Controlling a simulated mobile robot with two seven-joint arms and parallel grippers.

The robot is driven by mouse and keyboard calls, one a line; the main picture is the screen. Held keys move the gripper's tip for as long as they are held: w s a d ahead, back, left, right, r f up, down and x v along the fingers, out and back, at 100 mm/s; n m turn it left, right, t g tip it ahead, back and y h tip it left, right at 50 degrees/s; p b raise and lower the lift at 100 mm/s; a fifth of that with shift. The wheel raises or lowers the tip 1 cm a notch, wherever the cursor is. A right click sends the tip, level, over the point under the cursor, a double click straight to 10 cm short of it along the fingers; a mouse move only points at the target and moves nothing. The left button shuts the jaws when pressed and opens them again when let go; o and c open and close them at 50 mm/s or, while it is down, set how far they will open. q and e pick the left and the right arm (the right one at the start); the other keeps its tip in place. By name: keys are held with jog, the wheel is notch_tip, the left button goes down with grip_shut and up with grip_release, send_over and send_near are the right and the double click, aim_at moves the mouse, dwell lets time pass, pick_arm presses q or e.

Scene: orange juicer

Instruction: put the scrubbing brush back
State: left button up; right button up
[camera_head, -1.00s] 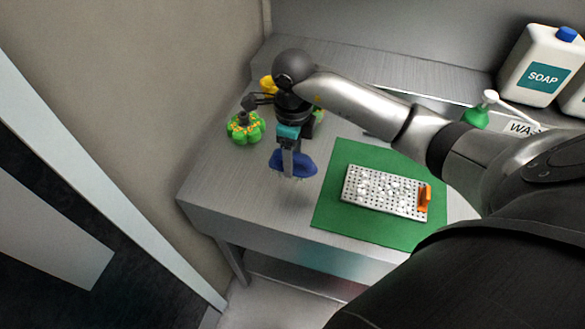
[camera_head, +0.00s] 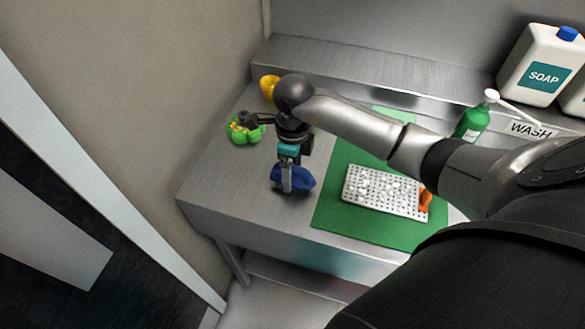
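The blue scrubbing brush (camera_head: 305,178) is at the table's surface, just left of the green mat. My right gripper (camera_head: 287,180) points down over it, with a finger in front of the brush's side. It looks shut on the brush; the far finger is hidden. The brush's bristles are hardly visible, and it appears to be resting on the table. My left gripper is not in view.
A perforated white tray (camera_head: 375,195) with an orange handle (camera_head: 425,200) lies on the green mat (camera_head: 340,235). A green flower-shaped thing (camera_head: 238,130) and a yellow cup (camera_head: 268,88) stand behind left. A green pump bottle (camera_head: 472,122) and soap jug (camera_head: 540,62) stand right. The table's front left is clear.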

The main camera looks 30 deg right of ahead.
aim_at(293, 167)
jog(key=shift+o, duration=0.5)
jog(key=shift+r, duration=0.25)
notch_tip(293, 167, up, 12)
jog(key=shift+f, duration=0.1)
